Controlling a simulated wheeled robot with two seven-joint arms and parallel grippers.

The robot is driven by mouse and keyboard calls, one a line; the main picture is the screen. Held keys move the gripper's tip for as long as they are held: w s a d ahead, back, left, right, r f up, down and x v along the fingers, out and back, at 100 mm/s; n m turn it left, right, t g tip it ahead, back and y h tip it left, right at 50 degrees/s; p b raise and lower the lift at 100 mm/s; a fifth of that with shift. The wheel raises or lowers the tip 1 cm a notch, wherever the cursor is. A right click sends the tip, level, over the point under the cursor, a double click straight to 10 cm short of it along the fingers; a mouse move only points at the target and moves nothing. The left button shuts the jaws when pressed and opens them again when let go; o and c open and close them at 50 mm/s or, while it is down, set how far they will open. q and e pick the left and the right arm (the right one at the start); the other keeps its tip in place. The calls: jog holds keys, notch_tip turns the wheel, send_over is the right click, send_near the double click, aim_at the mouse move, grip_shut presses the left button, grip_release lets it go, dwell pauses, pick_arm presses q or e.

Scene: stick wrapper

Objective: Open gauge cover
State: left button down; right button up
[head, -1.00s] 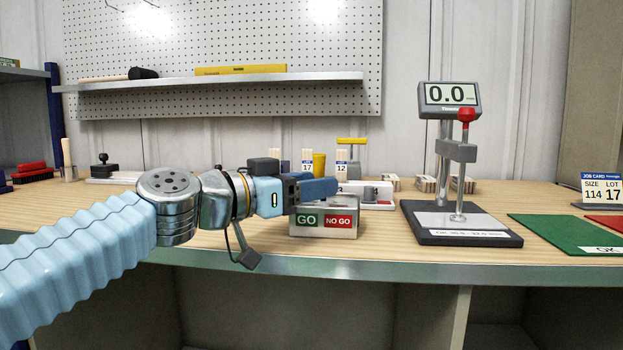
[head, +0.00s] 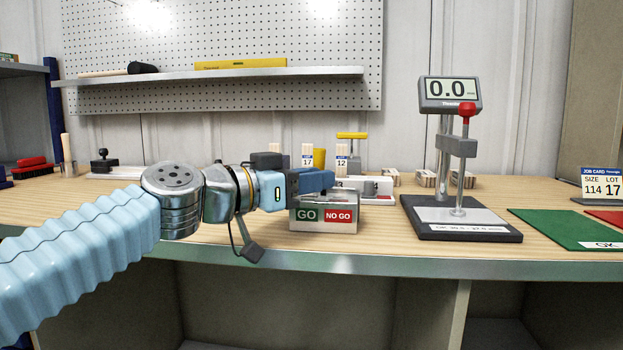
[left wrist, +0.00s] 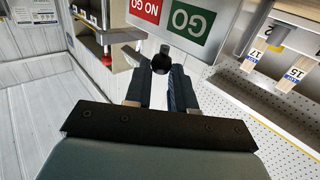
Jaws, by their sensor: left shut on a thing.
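The gauge box (head: 340,226) with green GO and red NO GO labels stands near the bench's front edge. Its labels show upside down in the left wrist view (left wrist: 190,30). My left gripper (head: 328,181) is at the box's top, its fingers pointing right. In the left wrist view my left gripper (left wrist: 165,75) is shut on a small dark knob (left wrist: 163,62) beside the labelled face. The fingers hide much of the box's top in the head view, so I cannot tell how far the cover is raised. My right gripper is out of view.
A dial stand (head: 462,232) with a 0.0 display and red knob stands right of the box. Wooden blocks and a yellow-handled tool (head: 352,135) stand behind the box.

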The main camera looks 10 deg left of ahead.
aim_at(313, 195)
pick_arm(q)
jog(key=shift+r+p, duration=0.25)
jog(key=shift+p, duration=0.1)
jog(key=r+n+g+p, duration=0.1)
jog(key=p, duration=0.4)
jog(key=w+r+n+g+y+p, duration=0.1)
jog(key=p, duration=0.3)
jog(key=shift+w+r+y+p, duration=0.3)
jog(key=shift+r+p, duration=0.05)
jog(key=shift+r, duration=0.05)
jog(key=shift+w+n+g+p, duration=0.35)
jog(key=shift+n+g+p, duration=0.25)
jog(key=shift+w+r+n+g+y, duration=0.25)
jog(key=shift+w+n+g+y, duration=0.25)
jog(key=shift+g, duration=0.1)
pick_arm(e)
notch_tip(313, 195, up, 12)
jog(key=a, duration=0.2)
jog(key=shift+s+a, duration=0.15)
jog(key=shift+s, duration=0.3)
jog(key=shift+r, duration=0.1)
